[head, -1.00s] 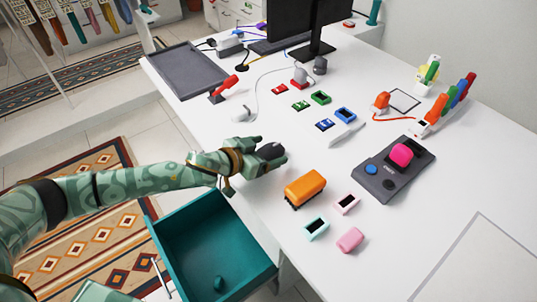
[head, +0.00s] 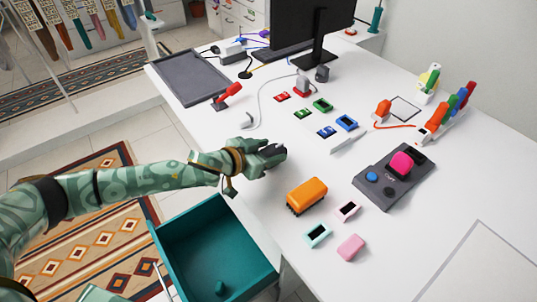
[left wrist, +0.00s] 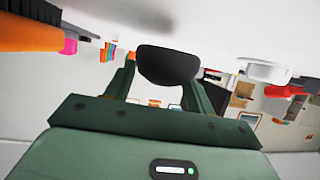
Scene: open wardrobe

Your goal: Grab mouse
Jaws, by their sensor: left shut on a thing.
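The mouse (left wrist: 167,64) is a dark, rounded thing between the two fingers of my left gripper in the left wrist view. In the head view, my left gripper (head: 274,153) is over the near left part of the white desk, and the mouse (head: 271,149) shows only as a small dark patch, mostly hidden by the fingers. The gripper is shut on it. I cannot tell whether the mouse is clear of the desk top. My right gripper does not show.
An orange toy-like block (head: 306,195) stands just right of the gripper. An open teal drawer (head: 213,243) is below the desk edge. A grey controller panel (head: 394,178) lies further right. A grey tray (head: 189,77) is at the back left. The front right desk is mostly clear.

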